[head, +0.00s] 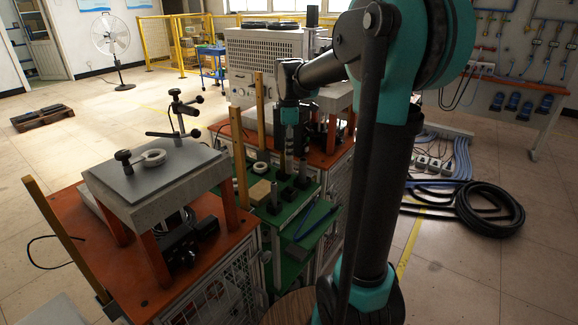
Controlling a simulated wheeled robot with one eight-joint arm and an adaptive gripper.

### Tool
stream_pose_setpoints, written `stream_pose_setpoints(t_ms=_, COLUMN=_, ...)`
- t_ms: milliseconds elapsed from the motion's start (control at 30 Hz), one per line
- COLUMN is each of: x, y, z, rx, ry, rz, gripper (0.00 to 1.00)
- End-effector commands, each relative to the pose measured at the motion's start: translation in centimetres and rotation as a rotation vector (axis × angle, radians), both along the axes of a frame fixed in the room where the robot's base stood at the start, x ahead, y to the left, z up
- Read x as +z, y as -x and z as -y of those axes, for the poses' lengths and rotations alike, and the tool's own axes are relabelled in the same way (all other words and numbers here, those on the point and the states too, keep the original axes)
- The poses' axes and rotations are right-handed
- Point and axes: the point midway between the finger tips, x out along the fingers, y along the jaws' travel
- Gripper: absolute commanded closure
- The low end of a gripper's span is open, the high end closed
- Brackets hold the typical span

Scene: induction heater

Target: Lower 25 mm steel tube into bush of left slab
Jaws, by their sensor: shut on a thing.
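The left slab (120,180) is a grey plate on a thick block, raised on orange posts over the left orange-topped bench. A pale ring-shaped bush (152,158) lies on its top, with a dark clamp arm and knobs beside it. My gripper (290,165) points down over the green table, to the right of the left slab and apart from it. It is shut on a thin upright piece that looks like the steel tube; the fingers and tube are small and dark here, and the tube's lower end cannot be told from the dark holders below.
The green table (322,222) carries dark holders, a pale block (260,190) and a blue-handled tool (304,222). Upright yellow posts (240,160) stand between the left slab and my gripper. A second orange-topped bench (232,128) is behind. Black hose coils lie on the floor at right.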

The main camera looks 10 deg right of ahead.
Motion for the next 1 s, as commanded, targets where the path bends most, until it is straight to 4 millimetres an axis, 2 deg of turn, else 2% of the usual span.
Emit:
stream_pose_setpoints(t_ms=100, x=2.8, y=0.0, z=0.0, rx=0.000, ry=0.000, rz=0.000, gripper=1.00)
stream_pose_setpoints(t_ms=300, x=6.4, y=0.0, z=0.0, rx=0.000, ry=0.000, rz=0.000, gripper=1.00)
stream_pose_setpoints(t_ms=1000, x=12.2, y=0.0, z=0.0, rx=0.000, ry=0.000, rz=0.000, gripper=1.00)
